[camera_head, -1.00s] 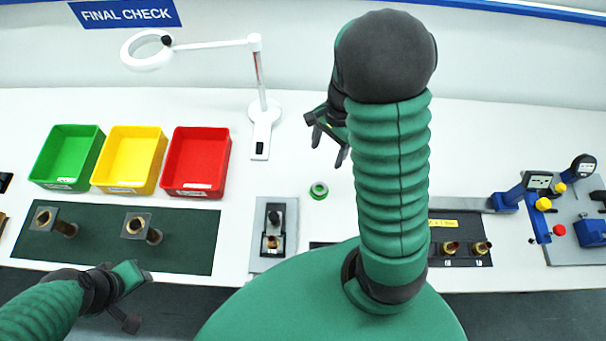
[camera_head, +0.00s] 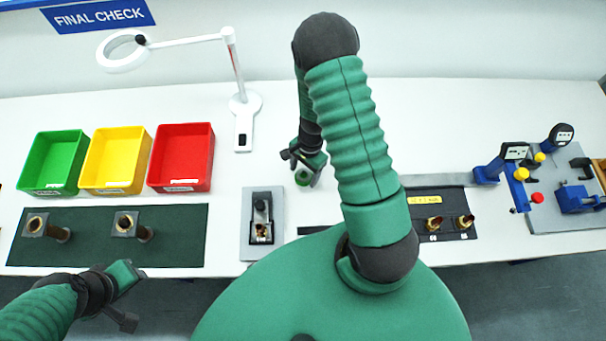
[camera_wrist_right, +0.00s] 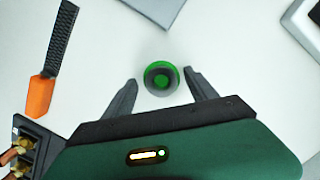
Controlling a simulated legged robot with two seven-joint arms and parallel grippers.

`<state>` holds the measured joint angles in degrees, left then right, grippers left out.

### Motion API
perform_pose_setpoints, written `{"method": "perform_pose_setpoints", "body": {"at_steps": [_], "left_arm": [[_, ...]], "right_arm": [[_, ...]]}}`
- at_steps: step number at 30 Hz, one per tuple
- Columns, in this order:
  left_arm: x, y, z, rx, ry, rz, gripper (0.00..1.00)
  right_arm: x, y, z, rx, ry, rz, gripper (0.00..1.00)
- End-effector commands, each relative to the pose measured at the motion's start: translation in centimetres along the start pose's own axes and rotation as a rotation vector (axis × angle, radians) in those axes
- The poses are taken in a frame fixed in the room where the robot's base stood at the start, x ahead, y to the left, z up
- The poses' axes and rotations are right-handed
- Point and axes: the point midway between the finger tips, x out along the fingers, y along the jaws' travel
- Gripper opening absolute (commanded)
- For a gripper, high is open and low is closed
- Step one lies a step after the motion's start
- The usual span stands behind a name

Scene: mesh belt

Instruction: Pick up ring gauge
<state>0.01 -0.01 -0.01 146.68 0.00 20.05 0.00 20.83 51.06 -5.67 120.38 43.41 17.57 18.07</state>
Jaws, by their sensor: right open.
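The ring gauge (camera_head: 303,177) is a small green ring lying on the white table, partly hidden by my right gripper in the head view. In the right wrist view the ring gauge (camera_wrist_right: 161,78) shows a green ring with a grey lower side, just ahead of and between the fingertips. My right gripper (camera_head: 304,172) is open over it, and its two dark fingers (camera_wrist_right: 160,82) lie on either side of the ring without visible contact. My left gripper (camera_head: 130,292) hangs at the lower left, in front of the table; its jaw state is unclear.
Green, yellow and red bins (camera_head: 180,158) stand left of the gripper, behind a dark green mat (camera_head: 85,240) with brass parts. A grey fixture (camera_head: 262,190) stands close left of the ring. A magnifier lamp (camera_head: 243,105) stands behind.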

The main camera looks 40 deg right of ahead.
Motion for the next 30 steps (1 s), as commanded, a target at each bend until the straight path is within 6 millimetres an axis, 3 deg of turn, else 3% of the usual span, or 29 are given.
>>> {"method": "perform_pose_setpoints", "body": {"at_steps": [4, 19, 30], "left_arm": [[0.04, 0.02, 0.02, 0.001, 0.000, 0.000, 0.36], [0.05, 0.01, 0.01, 0.000, 0.000, 0.000, 0.36], [-0.35, 0.02, -0.08, 0.001, 0.000, 0.000, 0.36]], "right_arm": [[0.01, -0.08, 0.00, 0.000, 0.001, 0.000, 0.67], [-0.05, -0.09, 0.09, 0.000, 0.001, 0.000, 0.01], [-0.52, -0.03, 0.08, 0.000, 0.001, -0.001, 0.00]]}}
